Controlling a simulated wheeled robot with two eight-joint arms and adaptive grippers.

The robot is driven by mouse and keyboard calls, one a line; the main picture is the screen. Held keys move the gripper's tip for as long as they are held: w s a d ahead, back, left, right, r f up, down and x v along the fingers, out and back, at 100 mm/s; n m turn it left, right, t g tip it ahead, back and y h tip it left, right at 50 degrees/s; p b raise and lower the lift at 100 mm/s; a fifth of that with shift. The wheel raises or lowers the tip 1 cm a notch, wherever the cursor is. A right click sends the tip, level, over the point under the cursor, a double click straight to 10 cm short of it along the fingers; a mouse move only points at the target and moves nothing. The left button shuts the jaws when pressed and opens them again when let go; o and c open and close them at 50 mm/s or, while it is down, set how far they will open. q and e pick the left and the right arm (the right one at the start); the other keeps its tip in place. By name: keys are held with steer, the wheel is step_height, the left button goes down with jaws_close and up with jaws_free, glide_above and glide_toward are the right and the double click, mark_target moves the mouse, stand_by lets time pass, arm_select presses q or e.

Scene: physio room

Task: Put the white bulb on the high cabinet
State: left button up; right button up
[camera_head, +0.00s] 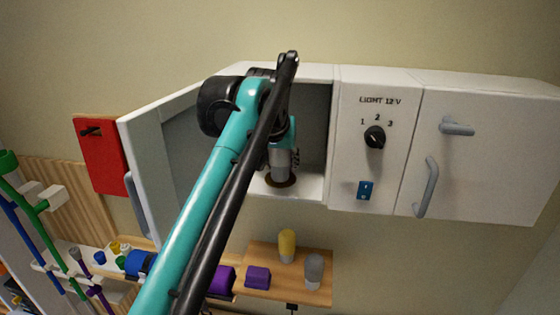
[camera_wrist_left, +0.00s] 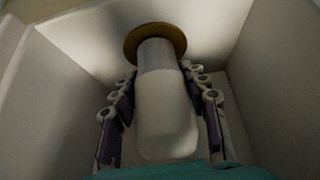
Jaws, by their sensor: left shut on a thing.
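The white bulb (camera_wrist_left: 165,105) sits between the two fingers of my left gripper (camera_wrist_left: 160,100) in the left wrist view. The gripper is shut on it. The bulb's far end meets a brown-gold ring (camera_wrist_left: 132,42), which surrounds that end; how deep it sits I cannot tell. In the head view my left arm reaches into the open left compartment of the high white cabinet (camera_head: 314,187). The ring (camera_head: 292,181) lies on the compartment floor, just below the gripper. The arm hides part of the compartment. My right gripper is not in view.
The cabinet's left door (camera_head: 147,150) stands open. A black dial (camera_head: 375,137) and a blue switch (camera_head: 365,190) are on the middle panel. The right part (camera_head: 490,150) is closed. Below, a wooden shelf (camera_head: 322,262) carries a yellow bulb (camera_head: 287,245) and a grey one (camera_head: 314,271).

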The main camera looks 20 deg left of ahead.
arm_select(q)
steer(key=o, duration=1)
steer(key=shift+w+f, duration=0.15)
steer(key=shift+f, duration=0.05)
steer(key=o, duration=0.3)
steer(key=shift+w, duration=0.2)
steer(key=shift+o, duration=0.2)
steer(key=shift+s, duration=0.15)
steer(key=shift+r, duration=0.2)
steer(key=v, duration=1.2)
steer(key=shift+a, duration=0.1)
